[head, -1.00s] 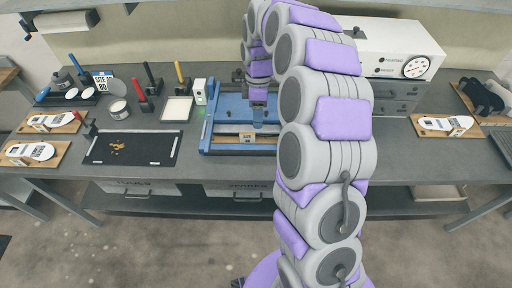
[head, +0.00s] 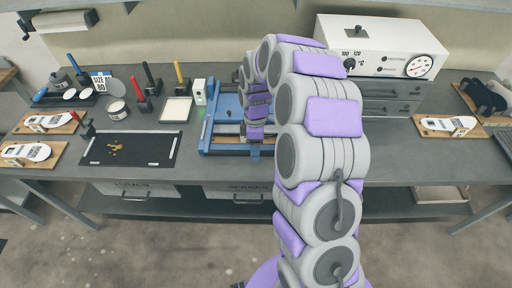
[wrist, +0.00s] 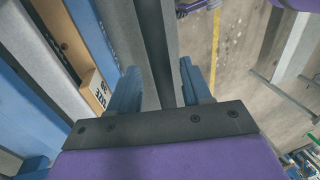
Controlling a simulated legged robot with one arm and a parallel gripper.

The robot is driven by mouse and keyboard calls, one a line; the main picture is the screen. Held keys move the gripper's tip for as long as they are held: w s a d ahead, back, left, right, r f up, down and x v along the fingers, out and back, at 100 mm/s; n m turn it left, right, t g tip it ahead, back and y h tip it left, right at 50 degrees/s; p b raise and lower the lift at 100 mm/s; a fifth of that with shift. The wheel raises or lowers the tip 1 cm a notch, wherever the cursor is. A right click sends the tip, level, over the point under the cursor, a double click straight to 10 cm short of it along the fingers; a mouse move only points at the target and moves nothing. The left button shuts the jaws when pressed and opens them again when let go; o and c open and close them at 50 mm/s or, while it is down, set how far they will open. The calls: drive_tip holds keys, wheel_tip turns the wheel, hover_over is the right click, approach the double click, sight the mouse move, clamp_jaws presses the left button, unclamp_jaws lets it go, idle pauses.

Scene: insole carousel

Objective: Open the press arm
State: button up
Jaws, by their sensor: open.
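The press (head: 207,134) is a blue frame on the bench, left of my arm in the head view. Its press arm cannot be clearly told apart from the frame, and my arm hides part of the press. My gripper (head: 255,152) is over the front edge of the press. In the wrist view my gripper (wrist: 158,85) has its two blue fingers apart, with nothing held between them. A blue bar (wrist: 88,35) of the press runs just left of the fingers. A small wooden block with a size label (wrist: 97,90) sits beside that bar.
A black mat (head: 130,148) lies left of the press. Wooden boards with white insoles (head: 35,152) stand at the far left, and another board (head: 447,126) at the right. A white heater box (head: 380,45) stands behind right. The floor in front is clear.

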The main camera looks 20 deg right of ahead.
drive_tip(key=shift+a, duration=0.5)
drive_tip(key=shift+c, duration=1.2)
drive_tip(key=shift+d, duration=0.5)
drive_tip(key=c, duration=0.5)
clamp_jaws()
drive_tip(key=shift+r, duration=0.1)
